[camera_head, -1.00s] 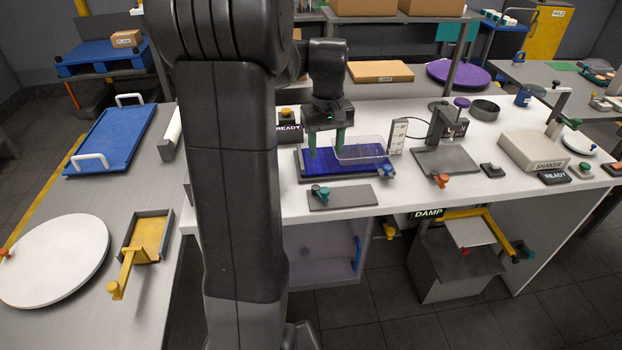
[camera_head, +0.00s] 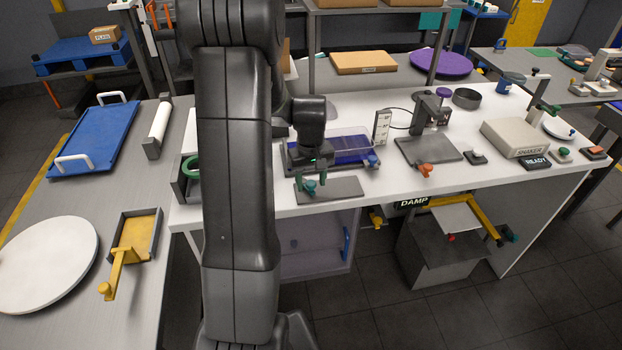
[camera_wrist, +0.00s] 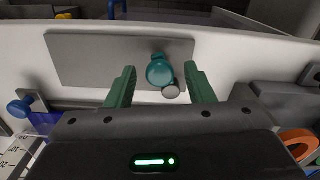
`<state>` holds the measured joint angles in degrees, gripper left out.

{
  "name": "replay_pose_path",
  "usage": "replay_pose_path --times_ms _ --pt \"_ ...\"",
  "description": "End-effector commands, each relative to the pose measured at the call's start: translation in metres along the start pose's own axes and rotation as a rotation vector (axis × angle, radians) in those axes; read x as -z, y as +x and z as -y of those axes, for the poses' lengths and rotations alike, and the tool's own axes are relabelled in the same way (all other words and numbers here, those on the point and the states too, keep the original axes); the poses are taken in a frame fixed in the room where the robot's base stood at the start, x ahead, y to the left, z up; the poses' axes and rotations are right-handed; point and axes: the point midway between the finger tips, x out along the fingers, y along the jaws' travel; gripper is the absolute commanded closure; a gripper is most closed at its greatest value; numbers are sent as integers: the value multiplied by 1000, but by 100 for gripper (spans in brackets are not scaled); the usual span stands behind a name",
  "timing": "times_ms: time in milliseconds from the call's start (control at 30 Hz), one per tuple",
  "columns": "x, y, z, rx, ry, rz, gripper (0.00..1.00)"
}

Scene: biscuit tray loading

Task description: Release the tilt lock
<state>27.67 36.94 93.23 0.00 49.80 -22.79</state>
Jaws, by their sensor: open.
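A teal knob (camera_head: 310,188) stands on a flat grey plate (camera_head: 346,188) at the front edge of the white bench. No label marks it as the tilt lock. In the wrist view, the teal knob (camera_wrist: 159,72) has a small grey round part beside it. My gripper (camera_wrist: 160,71) is open, its two green fingers on either side of the knob with gaps showing. In the head view my gripper (camera_head: 310,181) is low over the plate's left part. A blue knob (camera_head: 373,161) sits at the right front of the dark-blue tray unit (camera_head: 350,156).
A grey plate with an orange knob (camera_head: 425,170) lies to the right. The bench front (camera_head: 420,184) is bare between the plates.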

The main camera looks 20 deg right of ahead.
Motion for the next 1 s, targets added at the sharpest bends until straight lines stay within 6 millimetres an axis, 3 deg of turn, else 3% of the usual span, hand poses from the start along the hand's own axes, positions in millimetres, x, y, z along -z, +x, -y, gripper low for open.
replay_pose_path --times_ms 133,300,367,567,1000 --pt "0 0 0 0 0 0 56" --pt "0 0 0 0 0 0 89" --pt "0 0 0 0 0 0 97" --pt "0 1 2 0 42 -1 97" --pt "-1 0 16 0 391 -1 97"
